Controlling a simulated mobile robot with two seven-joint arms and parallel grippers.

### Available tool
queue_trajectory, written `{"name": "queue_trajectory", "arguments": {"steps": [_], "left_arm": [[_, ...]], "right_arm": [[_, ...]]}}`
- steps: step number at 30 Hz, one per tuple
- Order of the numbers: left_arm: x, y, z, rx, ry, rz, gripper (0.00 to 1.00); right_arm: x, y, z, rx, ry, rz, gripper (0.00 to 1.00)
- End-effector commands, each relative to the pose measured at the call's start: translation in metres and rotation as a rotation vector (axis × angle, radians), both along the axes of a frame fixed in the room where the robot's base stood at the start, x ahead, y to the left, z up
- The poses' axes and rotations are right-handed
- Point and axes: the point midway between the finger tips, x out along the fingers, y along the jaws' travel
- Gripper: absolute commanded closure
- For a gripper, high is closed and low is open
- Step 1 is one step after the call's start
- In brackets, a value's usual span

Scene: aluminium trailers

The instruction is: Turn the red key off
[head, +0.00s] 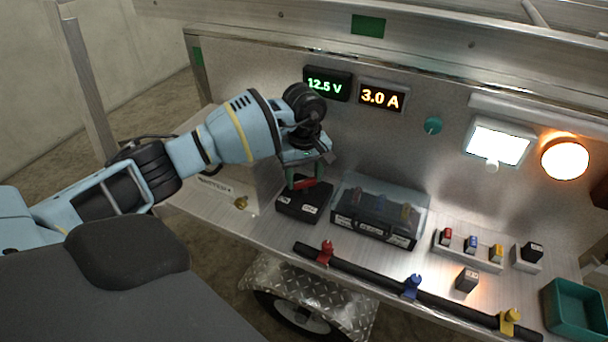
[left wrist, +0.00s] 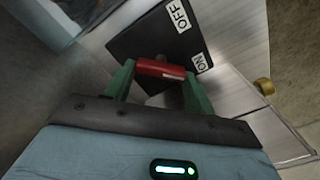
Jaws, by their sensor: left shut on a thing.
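The red key (head: 304,183) is a short red bar on a black switch box (head: 290,207) that stands on the metal shelf. In the left wrist view the red key (left wrist: 160,69) lies crosswise, with its right end near the ON label (left wrist: 203,63). The OFF label (left wrist: 180,15) is farther up the box. My left gripper (head: 306,170) reaches down over the box and is shut on the key. Its green fingers (left wrist: 158,84) are at the key's two ends. The key's shaft is mostly hidden. My right gripper is not in view.
A clear-covered black box (head: 378,210) stands close right of the switch box. Displays read 12.5 V (head: 326,84) and 3.0 A (head: 381,97). A square lamp (head: 499,142) and a round lamp (head: 565,160) are lit. A black bar with coloured clips (head: 380,280) runs along the front.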

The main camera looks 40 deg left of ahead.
Motion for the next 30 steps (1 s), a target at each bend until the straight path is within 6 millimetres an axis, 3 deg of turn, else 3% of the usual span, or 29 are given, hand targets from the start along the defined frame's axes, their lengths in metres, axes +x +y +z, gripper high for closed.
{"name": "queue_trajectory", "arguments": {"steps": [14,30], "left_arm": [[-0.001,0.001,0.002,0.002,-0.001,0.154,0.68],[-0.003,0.002,0.003,0.0,-0.002,0.652,0.68]], "right_arm": [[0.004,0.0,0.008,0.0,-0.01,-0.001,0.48],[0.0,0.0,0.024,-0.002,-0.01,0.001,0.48]]}}
